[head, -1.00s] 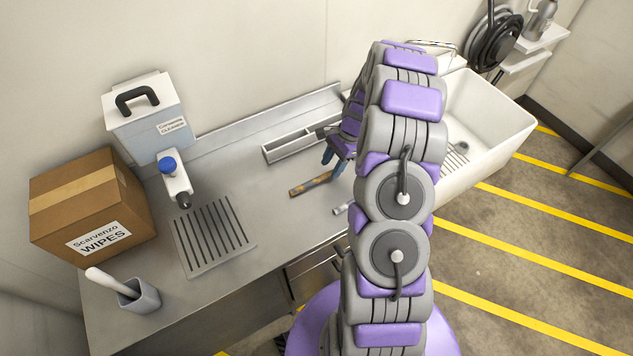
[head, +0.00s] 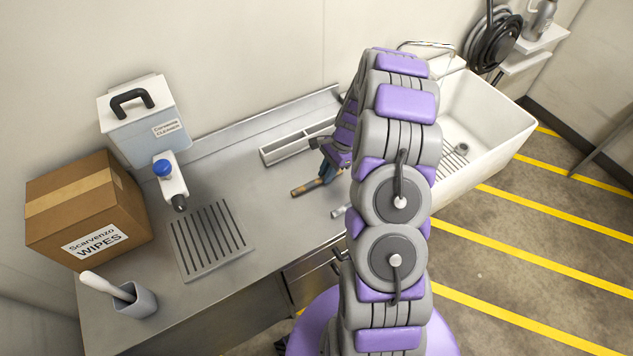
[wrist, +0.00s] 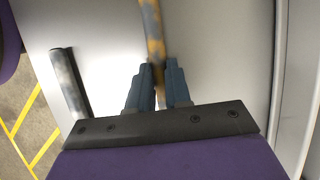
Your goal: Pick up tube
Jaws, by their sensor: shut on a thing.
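A tube (head: 306,188) with orange-brown and grey patches lies at the middle of the steel counter. In the wrist view the tube (wrist: 152,35) runs up from between my fingers to the top edge. My gripper (head: 328,172) is at the tube's right end, with its blue fingers (wrist: 158,88) shut on it. A second, shorter grey mottled tube (head: 340,211) lies nearer the counter's front edge, partly hidden by my arm in the head view. It also shows left of my fingers in the wrist view (wrist: 70,82). I cannot tell whether the held tube is off the counter.
A divided grey tray (head: 290,148) lies behind the tubes, and a white sink (head: 490,140) is to the right. A slatted drain mat (head: 208,240), bottle (head: 171,183), cleaner box (head: 146,120), wipes carton (head: 85,205) and cup (head: 138,302) stand left.

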